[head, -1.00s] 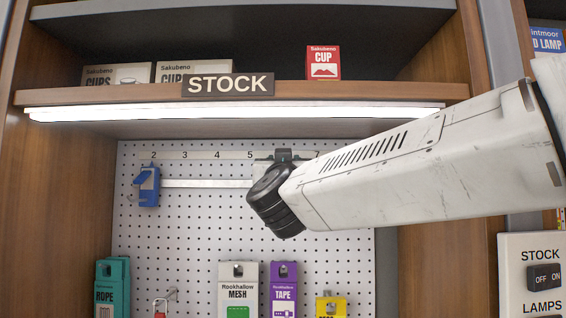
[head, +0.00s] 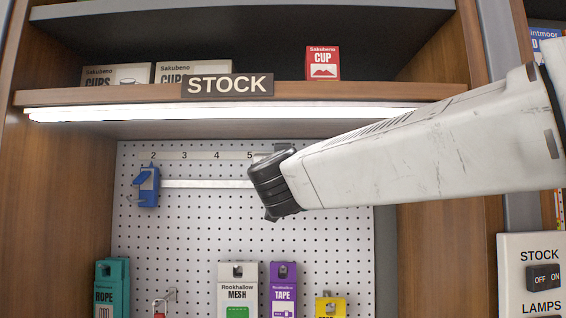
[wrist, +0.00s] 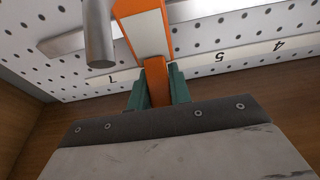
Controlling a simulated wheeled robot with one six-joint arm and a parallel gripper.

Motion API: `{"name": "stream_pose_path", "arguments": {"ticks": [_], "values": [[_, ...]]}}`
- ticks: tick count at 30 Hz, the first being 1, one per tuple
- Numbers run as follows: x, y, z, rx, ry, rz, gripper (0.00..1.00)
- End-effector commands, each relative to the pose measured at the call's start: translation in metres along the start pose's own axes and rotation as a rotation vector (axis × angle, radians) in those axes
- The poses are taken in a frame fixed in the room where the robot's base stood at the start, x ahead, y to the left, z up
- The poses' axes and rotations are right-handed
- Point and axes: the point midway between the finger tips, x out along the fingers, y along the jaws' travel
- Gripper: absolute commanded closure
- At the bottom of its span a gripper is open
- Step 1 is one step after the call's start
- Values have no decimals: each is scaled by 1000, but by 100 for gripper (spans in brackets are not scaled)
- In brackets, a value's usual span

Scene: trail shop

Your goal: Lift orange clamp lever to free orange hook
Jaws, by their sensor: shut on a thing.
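In the wrist view the orange hook (wrist: 143,32) sits at the metal rail (wrist: 68,42), with a pale plate on its face. A grey metal rod (wrist: 98,35) sticks out beside it. The orange clamp lever (wrist: 157,84) points toward my wrist, between the green fingers of my gripper (wrist: 158,92), which are shut on it. I cannot tell how far the lever is raised. In the head view the orange hook, its lever and my fingertips are hidden behind my black wrist.
A blue hook (head: 147,187) hangs at the left end of the rail (head: 210,184) on the white pegboard (head: 200,225). Packs of rope (head: 112,285), mesh (head: 238,285) and tape (head: 283,285) hang below. A lit shelf (head: 380,95) juts out above.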

Motion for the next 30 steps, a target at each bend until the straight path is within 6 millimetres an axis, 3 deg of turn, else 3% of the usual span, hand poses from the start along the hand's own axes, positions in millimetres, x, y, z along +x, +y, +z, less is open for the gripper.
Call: {"name": "stream_pose_path", "arguments": {"ticks": [8, 9, 11, 20, 30], "values": [[0, 0, 0, 0, -3, -1, 100], [0, 0, 0, 0, -2, -1, 69], [0, 0, 0, 0, -2, -1, 58], [-2, -1, 0, 0, -2, -2, 58], [-54, -1, -1, 1, -2, -4, 58]]}}
